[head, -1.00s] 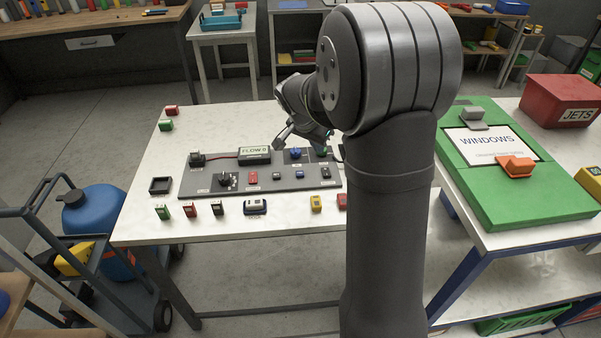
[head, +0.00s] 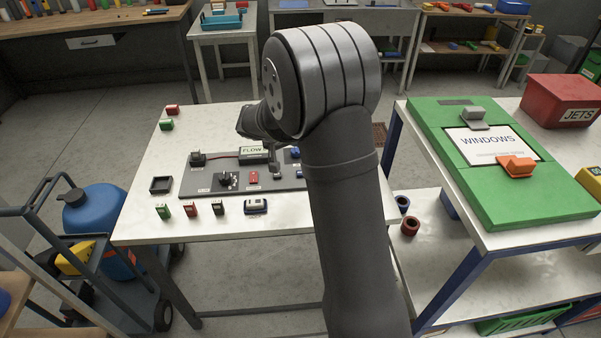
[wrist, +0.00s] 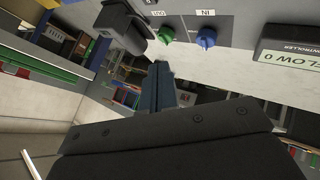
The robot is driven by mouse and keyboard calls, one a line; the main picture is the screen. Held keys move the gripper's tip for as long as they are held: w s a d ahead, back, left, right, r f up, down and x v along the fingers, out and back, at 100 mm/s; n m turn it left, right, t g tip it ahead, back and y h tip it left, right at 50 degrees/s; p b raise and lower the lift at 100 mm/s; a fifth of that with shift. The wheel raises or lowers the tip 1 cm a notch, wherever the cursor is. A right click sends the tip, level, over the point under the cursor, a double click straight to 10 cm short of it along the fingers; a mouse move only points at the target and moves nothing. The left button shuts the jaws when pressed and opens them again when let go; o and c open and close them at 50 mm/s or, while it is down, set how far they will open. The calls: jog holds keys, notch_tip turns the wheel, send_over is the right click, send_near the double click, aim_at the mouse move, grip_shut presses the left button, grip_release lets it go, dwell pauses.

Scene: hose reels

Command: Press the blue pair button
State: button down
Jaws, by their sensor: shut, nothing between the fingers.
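The dark grey panel (head: 208,185) lies on the white table. At its right part, beside my arm, a small blue button (head: 300,174) is just visible; its label is too small to read. A blue knob (head: 295,153) sits behind it and also shows in the wrist view (wrist: 206,38), by an "IN" label. Contact with the panel cannot be told. My arm hides the panel's right end.
Several small coloured blocks and a white-faced device (head: 256,206) line the table's front. A green "WINDOWS" board (head: 431,129) is at right.

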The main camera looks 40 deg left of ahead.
jog(key=shift+f, duration=4.4)
jog(key=shift+f, duration=0.4)
jog(key=shift+f, duration=0.4)
jog(key=shift+r, duration=0.8)
jog(key=shift+r, duration=2.55)
jog(key=shift+f, duration=0.1)
